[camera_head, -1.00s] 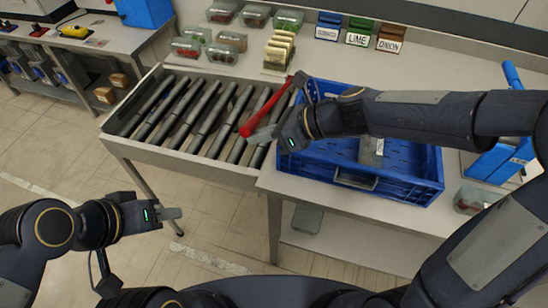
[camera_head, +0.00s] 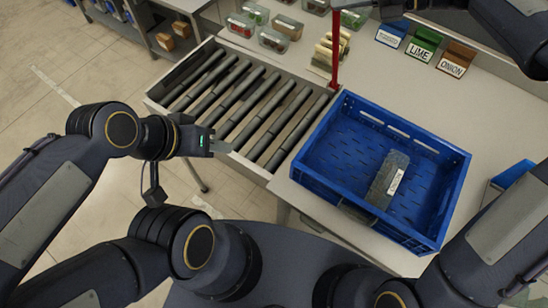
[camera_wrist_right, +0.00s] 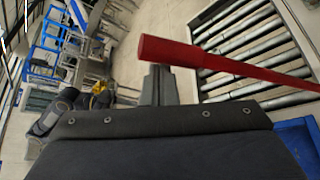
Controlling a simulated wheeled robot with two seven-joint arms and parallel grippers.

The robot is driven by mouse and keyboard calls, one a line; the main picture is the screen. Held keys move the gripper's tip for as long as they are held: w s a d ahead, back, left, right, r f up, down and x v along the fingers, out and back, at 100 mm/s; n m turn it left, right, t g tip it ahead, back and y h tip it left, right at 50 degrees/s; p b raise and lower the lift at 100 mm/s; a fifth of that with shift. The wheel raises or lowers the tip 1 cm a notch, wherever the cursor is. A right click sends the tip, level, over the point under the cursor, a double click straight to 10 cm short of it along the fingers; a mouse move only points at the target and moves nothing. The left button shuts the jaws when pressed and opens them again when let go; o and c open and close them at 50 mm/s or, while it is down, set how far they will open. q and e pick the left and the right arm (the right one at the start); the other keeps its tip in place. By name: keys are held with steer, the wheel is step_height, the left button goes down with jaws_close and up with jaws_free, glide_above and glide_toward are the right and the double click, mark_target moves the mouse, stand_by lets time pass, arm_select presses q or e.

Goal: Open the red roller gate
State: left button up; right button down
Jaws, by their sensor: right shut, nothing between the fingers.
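The red roller gate (camera_head: 336,48) stands upright at the far right end of the roller conveyor (camera_head: 206,92), next to the blue crate (camera_head: 300,166). Its upper end runs out of the top of the head view. In the right wrist view the red bar (camera_wrist_right: 225,64) crosses just beyond my right gripper (camera_wrist_right: 158,78), which is shut and empty. The bar lies right at the fingertips; I cannot tell whether they touch. My left gripper (camera_head: 220,146) is empty at the front edge of the conveyor, and its finger opening is unclear.
The blue crate on the table holds a grey labelled packet (camera_head: 388,178). Clear food boxes (camera_head: 273,40) and the blue, green and brown labelled bins (camera_head: 424,43) stand behind. The rollers are bare.

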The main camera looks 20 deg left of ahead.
steer(key=w+d+r, duration=0.2)
steer(key=w, duration=0.5)
steer(key=shift+w+d+r, duration=0.15)
steer(key=shift+w+r, duration=0.05)
steer(key=shift+w, duration=0.05)
